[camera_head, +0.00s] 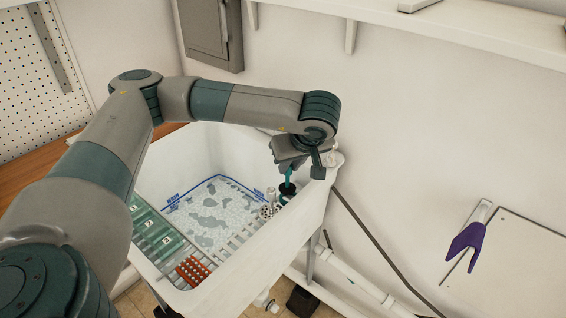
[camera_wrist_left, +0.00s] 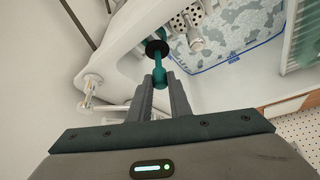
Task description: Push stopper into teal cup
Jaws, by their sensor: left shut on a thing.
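My left gripper (camera_head: 289,166) hangs over the right side of the white sink. It is shut on the teal handle (camera_wrist_left: 159,74) of the stopper, whose black disc (camera_wrist_left: 156,47) shows in the wrist view beyond the fingertips (camera_wrist_left: 160,88). In the head view the stopper's black disc (camera_head: 287,187) is under the gripper. The dark teal cup (camera_head: 285,198) is just below the disc and mostly hidden by it; it also shows beyond the disc in the wrist view (camera_wrist_left: 151,19). I cannot tell whether the disc is inside the cup or resting at its rim. My right gripper is not in view.
The white sink (camera_head: 240,265) has high walls. Perforated metal parts (camera_head: 268,210) stand close beside the cup. An orange-red rack (camera_head: 193,270) and green panels (camera_head: 157,238) are at the sink's left. A faucet fitting (camera_wrist_left: 90,85) is near the gripper.

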